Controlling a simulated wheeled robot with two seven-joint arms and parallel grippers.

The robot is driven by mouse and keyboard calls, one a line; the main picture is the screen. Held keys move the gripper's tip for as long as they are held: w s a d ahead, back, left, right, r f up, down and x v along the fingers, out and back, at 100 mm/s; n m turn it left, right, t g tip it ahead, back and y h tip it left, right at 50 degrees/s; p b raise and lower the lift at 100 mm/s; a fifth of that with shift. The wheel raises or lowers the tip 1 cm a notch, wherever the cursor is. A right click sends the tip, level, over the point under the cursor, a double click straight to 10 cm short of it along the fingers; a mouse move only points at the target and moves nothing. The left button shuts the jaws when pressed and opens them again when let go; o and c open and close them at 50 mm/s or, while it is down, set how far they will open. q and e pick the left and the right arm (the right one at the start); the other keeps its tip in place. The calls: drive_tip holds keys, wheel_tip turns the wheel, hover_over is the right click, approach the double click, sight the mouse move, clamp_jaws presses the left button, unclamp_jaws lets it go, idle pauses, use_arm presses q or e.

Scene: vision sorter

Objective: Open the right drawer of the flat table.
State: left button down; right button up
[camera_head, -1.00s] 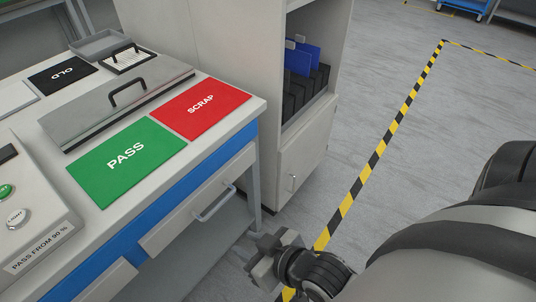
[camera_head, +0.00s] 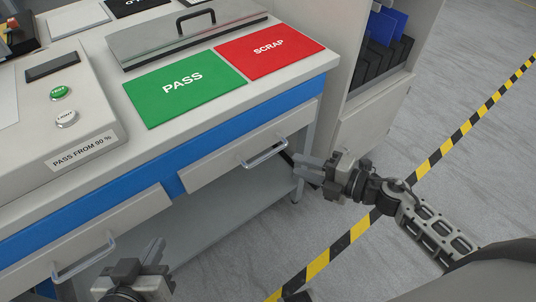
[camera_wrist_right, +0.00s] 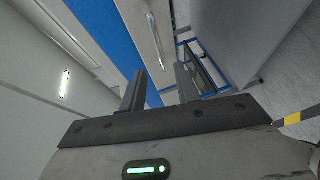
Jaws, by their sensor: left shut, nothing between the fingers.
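The flat table (camera_head: 300,88) has two pale drawers under a blue band. The right drawer (camera_head: 210,172) looks closed, with a metal bar handle (camera_head: 265,153). My right gripper (camera_head: 308,168) is just right of that handle, its fingers pointing towards it. In the right wrist view its fingers (camera_wrist_right: 160,88) are apart and empty, and the handle (camera_wrist_right: 154,42) lies ahead of the gap, with no contact visible. My left gripper (camera_head: 157,250) is shut and empty, low in front of the table, right of the left drawer's handle (camera_head: 85,262).
A green PASS mat (camera_head: 182,86) and a red SCRAP mat (camera_head: 268,54) lie on the tabletop. A cabinet (camera_head: 375,125) stands right of the table. Striped floor tape (camera_head: 440,155) runs across open floor at the right.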

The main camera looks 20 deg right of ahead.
sight(268, 154)
drive_tip(key=x, duration=1)
drive_tip(key=shift+f, duration=0.1)
drive_tip(key=shift+c, duration=0.3)
clamp_jaws()
